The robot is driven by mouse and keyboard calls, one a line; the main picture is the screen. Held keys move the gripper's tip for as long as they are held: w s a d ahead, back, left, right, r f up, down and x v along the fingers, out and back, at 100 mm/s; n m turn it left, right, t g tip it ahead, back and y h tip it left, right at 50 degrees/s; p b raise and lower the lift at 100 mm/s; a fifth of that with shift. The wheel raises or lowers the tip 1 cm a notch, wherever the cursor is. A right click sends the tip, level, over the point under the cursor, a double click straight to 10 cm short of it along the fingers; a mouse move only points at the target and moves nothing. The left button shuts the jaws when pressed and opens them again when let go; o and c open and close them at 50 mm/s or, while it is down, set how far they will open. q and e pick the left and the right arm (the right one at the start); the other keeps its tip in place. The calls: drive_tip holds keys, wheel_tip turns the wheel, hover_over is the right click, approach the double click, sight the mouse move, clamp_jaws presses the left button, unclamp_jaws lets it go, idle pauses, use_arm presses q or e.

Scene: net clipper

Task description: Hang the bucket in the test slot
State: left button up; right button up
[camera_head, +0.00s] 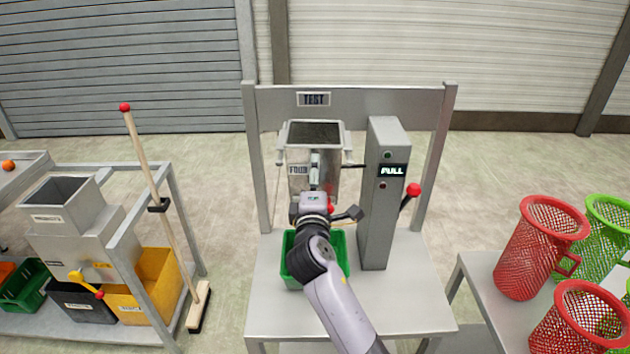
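The grey metal bucket (327,184), dark inside, is upright in the upper part of the test stand (251,150), below the TEST sign (314,99). Pale lugs show at both its sides, close to the stand; I cannot tell whether they rest in the slot. My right gripper (314,163) is at the bucket's front and looks shut on its front handle; the fingers partly cover the front face and its label. My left gripper is not in view.
A grey post with a PULL sign (392,170) and a red-knobbed lever (413,190) stands right of the bucket. A green crate (291,268) sits below, behind my arm. Red and green mesh baskets (540,245) stand at right. A wooden pole (160,190) leans at left.

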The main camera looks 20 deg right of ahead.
drive_tip(key=o, duration=1.5)
drive_tip(key=shift+o, duration=0.4)
